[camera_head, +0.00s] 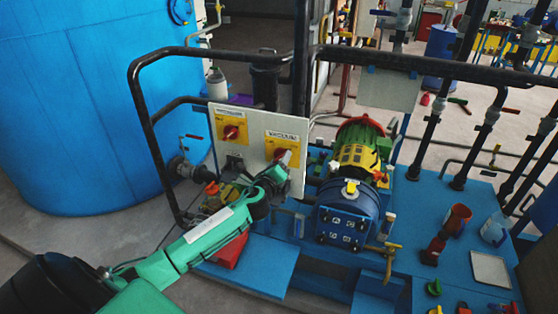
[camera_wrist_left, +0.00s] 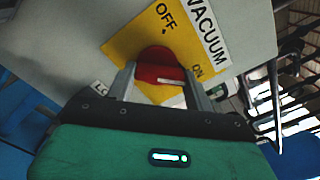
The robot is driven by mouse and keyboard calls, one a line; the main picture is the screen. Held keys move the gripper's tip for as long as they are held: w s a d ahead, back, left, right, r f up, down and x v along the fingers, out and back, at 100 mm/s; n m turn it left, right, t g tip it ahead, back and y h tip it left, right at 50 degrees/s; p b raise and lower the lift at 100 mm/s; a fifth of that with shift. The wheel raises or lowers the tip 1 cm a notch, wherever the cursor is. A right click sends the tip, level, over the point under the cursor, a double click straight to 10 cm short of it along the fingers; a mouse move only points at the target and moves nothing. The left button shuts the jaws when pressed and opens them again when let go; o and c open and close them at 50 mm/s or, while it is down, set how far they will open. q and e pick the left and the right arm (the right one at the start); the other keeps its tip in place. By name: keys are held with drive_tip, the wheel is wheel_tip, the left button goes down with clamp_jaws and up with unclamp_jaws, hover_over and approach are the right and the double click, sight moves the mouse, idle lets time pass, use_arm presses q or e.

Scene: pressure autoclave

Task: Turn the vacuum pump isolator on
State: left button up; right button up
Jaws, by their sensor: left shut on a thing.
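The vacuum pump isolator is a red rotary knob (camera_wrist_left: 158,58) on a yellow plate (camera_wrist_left: 120,45) labelled VACUUM, with OFF and ON marks. In the head view its yellow plate (camera_head: 271,149) is on the right of a pale panel (camera_head: 256,180). My left gripper (camera_wrist_left: 160,84) has its two fingers on either side of the red knob, shut on it. A white mark on the knob lies between the fingers, near the ON side. In the head view my left gripper (camera_head: 284,160) reaches the panel and partly hides the knob. My right gripper is out of view.
A second red knob on a yellow plate (camera_head: 230,131) is at the panel's upper left. A blue pump (camera_head: 347,208) with a green and yellow motor stands to the right. A large blue tank (camera_head: 90,110) stands at left.

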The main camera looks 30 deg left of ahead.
use_arm(q)
drive_tip(key=shift+f, duration=0.1)
idle(0.4)
drive_tip(key=o, duration=1)
drive_tip(key=b+v, duration=0.3)
drive_tip(key=v, duration=1)
drive_tip(key=shift+s+d+b, duration=0.2)
drive_tip(key=shift+s+b, duration=0.15)
drive_tip(key=shift+b, duration=0.05)
